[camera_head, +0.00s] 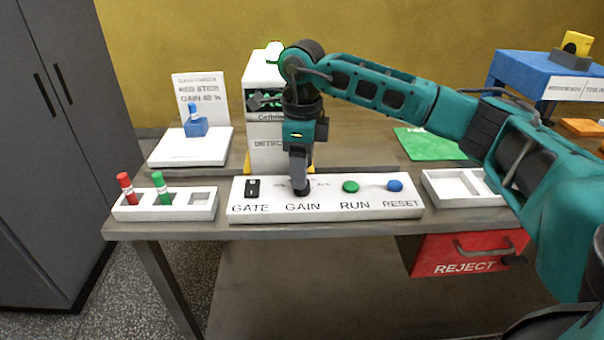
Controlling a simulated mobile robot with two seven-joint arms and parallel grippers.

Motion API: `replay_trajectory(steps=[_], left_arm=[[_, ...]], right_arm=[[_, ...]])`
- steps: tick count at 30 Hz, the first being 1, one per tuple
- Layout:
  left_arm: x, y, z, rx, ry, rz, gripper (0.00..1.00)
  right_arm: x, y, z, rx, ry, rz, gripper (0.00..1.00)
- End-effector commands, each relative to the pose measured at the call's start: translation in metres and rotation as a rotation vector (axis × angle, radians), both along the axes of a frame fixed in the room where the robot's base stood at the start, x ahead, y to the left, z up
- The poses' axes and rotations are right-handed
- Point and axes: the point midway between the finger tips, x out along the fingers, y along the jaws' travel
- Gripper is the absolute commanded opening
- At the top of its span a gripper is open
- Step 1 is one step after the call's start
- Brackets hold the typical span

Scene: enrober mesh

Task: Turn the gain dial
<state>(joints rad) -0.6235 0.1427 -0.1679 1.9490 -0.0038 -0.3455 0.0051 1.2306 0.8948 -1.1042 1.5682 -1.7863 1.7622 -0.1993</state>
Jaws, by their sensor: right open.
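A white control panel (325,212) lies at the front of the table, with the labels GATE, GAIN, RUN and RESET. My right gripper (301,190) points straight down at the GAIN position. Its fingertips are at the gain dial, which they largely hide; part of the scale marks shows beside it. I cannot tell whether the fingers touch the dial. A black GATE switch (253,188) is to the left. A green RUN button (350,187) and a blue RESET button (395,186) are to the right. My left gripper is not in view.
A white rack (180,212) holds a red stick (126,188) and a green stick (162,187). A sign (200,98) reads RED STICK, GAIN, with a partly legible number. A white machine (262,70) stands behind my gripper. A white tray (432,188) and red REJECT bin (465,255) are right.

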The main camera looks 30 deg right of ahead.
Motion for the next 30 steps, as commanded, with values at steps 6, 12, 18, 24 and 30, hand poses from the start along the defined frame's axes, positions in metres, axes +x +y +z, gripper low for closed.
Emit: replay_trajectory(steps=[6,12,18,24,30], left_arm=[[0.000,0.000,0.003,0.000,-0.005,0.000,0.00],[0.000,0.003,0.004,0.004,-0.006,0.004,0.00],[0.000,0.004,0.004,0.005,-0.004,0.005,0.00],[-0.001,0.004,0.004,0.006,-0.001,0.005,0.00],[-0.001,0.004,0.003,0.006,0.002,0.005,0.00]], right_arm=[[0.001,0.001,0.053,0.001,-0.004,0.000,0.60],[0.000,0.001,0.087,0.001,-0.001,0.000,0.60],[0.000,0.000,0.101,0.001,0.000,0.000,0.60],[0.000,0.000,0.102,0.001,0.001,0.000,0.60],[0.000,0.000,0.102,0.001,0.001,0.001,0.60]])
